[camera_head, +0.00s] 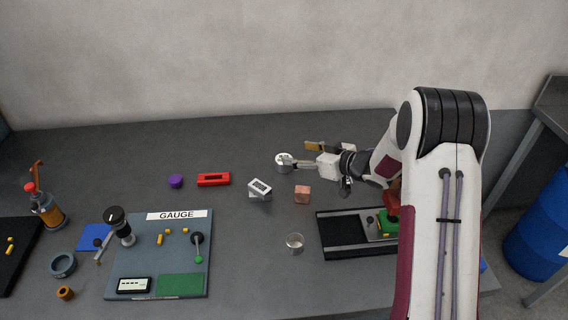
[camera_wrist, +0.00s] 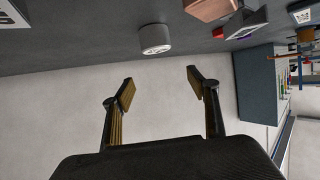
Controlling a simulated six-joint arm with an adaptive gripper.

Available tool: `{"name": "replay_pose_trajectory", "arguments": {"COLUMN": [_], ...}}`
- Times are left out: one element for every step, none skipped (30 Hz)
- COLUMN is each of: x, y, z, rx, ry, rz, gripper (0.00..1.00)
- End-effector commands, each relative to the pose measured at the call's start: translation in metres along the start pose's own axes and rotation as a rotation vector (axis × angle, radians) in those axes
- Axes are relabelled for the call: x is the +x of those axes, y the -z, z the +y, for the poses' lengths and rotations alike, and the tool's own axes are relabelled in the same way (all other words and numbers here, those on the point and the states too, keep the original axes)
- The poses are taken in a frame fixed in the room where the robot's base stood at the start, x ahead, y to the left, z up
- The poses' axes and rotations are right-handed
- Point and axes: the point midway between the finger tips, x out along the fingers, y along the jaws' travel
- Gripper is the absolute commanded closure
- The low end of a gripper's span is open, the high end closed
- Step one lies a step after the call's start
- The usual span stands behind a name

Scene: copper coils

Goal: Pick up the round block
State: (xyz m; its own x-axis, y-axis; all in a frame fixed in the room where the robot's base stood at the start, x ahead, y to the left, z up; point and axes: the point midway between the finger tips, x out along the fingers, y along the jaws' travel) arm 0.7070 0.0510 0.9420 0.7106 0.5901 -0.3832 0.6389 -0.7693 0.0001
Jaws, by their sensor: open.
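A short pale grey round block (camera_head: 282,159) stands on the grey table just left of my gripper (camera_head: 303,155). In the wrist view the round block (camera_wrist: 155,38) appears above and between my spread fingertips (camera_wrist: 160,84). My gripper is open and empty, reaching leftward. In the head view one finger partly overlaps the round block's right side; I cannot tell whether they touch. The wrist view shows a gap between the fingertips and the block.
A silver box (camera_head: 260,190) and a copper cube (camera_head: 302,194) lie in front of the gripper. A red part (camera_head: 213,180) and purple cylinder (camera_head: 175,181) are left. A silver round piece (camera_head: 295,241), gauge board (camera_head: 130,262) and black tray (camera_head: 342,238) are nearer the front.

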Motion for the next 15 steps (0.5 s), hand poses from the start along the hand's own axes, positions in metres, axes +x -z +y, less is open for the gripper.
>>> {"name": "replay_pose_trajectory", "arguments": {"x": [0.003, 0.004, 0.006, 0.007, 0.008, 0.010, 0.011, 0.012, 0.013, 0.015, 0.018, 0.021, 0.023, 0.024, 0.025], "y": [-0.007, -0.010, -0.014, -0.017, -0.020, -0.024, -0.027, -0.029, -0.033, -0.034, -0.033, -0.032, -0.032, -0.032, -0.032], "z": [0.000, 0.000, 0.000, 0.000, 0.000, 0.000, 0.000, 0.000, 0.000, 0.000, -0.001, 0.000, 0.000, 0.000, 0.000], "rx": [0.003, 0.004, 0.002, 0.003, 0.003, 0.003, 0.002, 0.002, 0.003, 0.002, 0.000, 0.000, 0.000, 0.000, 0.000], "ry": [0.000, 0.000, 0.000, 0.000, 0.001, 0.001, 0.001, 0.000, 0.000, 0.000, 0.001, 0.001, 0.000, 0.000, 0.000], "rz": [-0.001, -0.001, -0.001, -0.001, -0.001, -0.001, 0.000, 0.000, 0.000, 0.000, 0.001, 0.001, 0.001, 0.001, 0.001], "gripper": [0.41, 0.41, 0.41, 0.41, 0.41, 0.41, 0.41, 0.41, 0.41, 0.41, 0.41, 0.41, 0.41, 0.41, 0.41]}}
